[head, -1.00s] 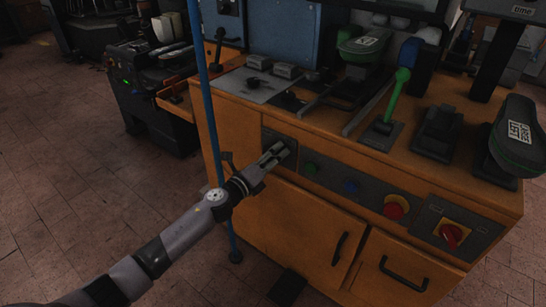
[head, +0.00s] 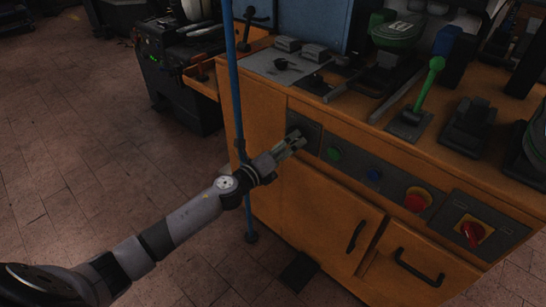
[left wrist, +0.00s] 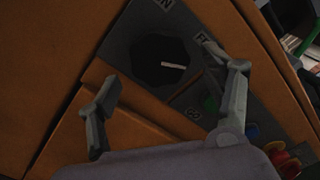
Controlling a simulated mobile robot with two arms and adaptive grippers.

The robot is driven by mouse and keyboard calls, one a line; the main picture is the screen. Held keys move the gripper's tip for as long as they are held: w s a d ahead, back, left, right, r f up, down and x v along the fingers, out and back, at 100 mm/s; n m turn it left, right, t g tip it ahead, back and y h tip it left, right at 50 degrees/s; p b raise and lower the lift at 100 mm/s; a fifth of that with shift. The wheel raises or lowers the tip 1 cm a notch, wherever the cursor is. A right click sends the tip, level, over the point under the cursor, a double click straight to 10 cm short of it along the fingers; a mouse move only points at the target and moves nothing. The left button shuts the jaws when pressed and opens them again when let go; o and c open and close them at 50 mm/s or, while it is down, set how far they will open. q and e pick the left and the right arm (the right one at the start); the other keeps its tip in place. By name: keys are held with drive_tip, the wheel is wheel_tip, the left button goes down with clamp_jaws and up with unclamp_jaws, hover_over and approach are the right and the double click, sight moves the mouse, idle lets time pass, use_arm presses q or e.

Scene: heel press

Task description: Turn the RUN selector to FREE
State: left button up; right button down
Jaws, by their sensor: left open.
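The selector is a round black knob (left wrist: 158,58) with a white pointer line, on a dark panel plate. In the left wrist view the pointer points right and slightly down. A label ending in N is cut off above the knob. A label starting with F is at its upper right, partly hidden by a finger. My left gripper (left wrist: 165,68) is open, its fingers on either side of the knob and apart from it. In the head view my left gripper (head: 294,141) is at the left end of the panel and hides the knob. My right gripper is not in view.
Right along the panel are a green button (head: 334,154), a blue button (head: 374,174), a red button (head: 415,203) and a red rotary switch (head: 472,234). A blue vertical pole (head: 233,85) stands close to my left arm. A green-handled lever (head: 428,85) rises from the bench top.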

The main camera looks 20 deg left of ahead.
use_arm(q)
drive_tip(key=v, duration=0.8)
drive_tip(key=shift+s, duration=0.2)
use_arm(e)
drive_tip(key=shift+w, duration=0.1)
